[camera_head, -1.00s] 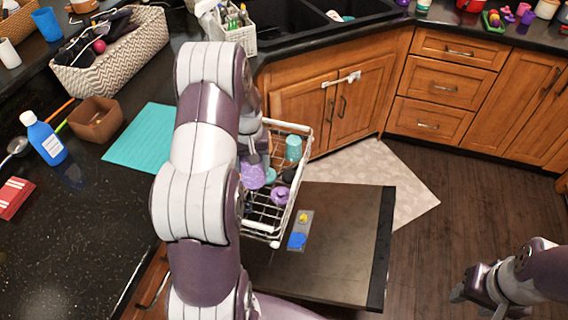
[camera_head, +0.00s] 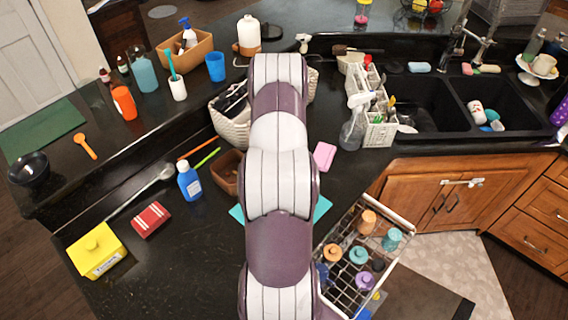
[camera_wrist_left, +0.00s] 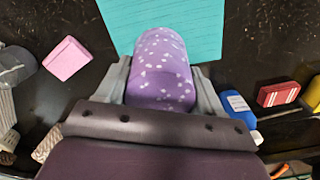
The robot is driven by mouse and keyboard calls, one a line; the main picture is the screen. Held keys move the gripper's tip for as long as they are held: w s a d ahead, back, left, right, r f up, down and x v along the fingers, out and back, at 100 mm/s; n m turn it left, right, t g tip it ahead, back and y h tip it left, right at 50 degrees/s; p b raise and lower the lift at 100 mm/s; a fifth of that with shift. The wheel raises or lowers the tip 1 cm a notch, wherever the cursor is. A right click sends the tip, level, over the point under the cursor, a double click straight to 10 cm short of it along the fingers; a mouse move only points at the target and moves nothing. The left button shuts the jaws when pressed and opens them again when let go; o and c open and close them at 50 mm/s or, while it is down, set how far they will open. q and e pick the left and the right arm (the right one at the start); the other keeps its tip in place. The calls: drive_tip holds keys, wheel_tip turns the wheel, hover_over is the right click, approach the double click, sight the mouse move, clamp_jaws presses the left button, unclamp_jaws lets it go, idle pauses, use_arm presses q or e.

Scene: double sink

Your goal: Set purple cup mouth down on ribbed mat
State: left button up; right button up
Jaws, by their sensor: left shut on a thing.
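In the left wrist view, my left gripper (camera_wrist_left: 162,80) is shut around the sides of a purple cup (camera_wrist_left: 164,55) with white spots. The cup is over the near part of the teal ribbed mat (camera_wrist_left: 195,22); I cannot tell whether it touches the mat or which way its mouth faces. In the head view my left arm hides the cup, the gripper and most of the mat, whose right corner (camera_head: 322,207) shows beside the arm. My right gripper is out of both current views.
A wire rack (camera_head: 340,228) with several cups stands right of my arm. A spray bottle (camera_head: 354,125) and utensil caddy (camera_head: 378,132) stand near the sink.

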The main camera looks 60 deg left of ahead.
use_arm(q)
drive_tip(key=s+d, duration=0.1)
drive_tip(key=s+d+b, duration=0.1)
drive_tip(key=d, duration=0.1)
drive_tip(key=f+b, duration=0.2)
drive_tip(key=f, duration=0.2)
drive_tip(key=a+f+b, duration=0.1)
drive_tip(key=f+b, duration=0.2)
drive_tip(key=f, duration=0.1)
drive_tip(key=w+f+b, duration=0.1)
drive_tip(key=f+b, duration=0.2)
drive_tip(key=f, duration=0.1)
drive_tip(key=shift+a, duration=0.15)
drive_tip(key=shift+f+b, duration=0.3)
drive_tip(key=shift+f, duration=0.05)
drive_tip(key=shift+s, duration=0.15)
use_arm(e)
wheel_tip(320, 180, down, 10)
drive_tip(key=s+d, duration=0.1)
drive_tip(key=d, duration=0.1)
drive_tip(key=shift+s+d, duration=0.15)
use_arm(q)
drive_tip(key=shift+f, duration=0.1)
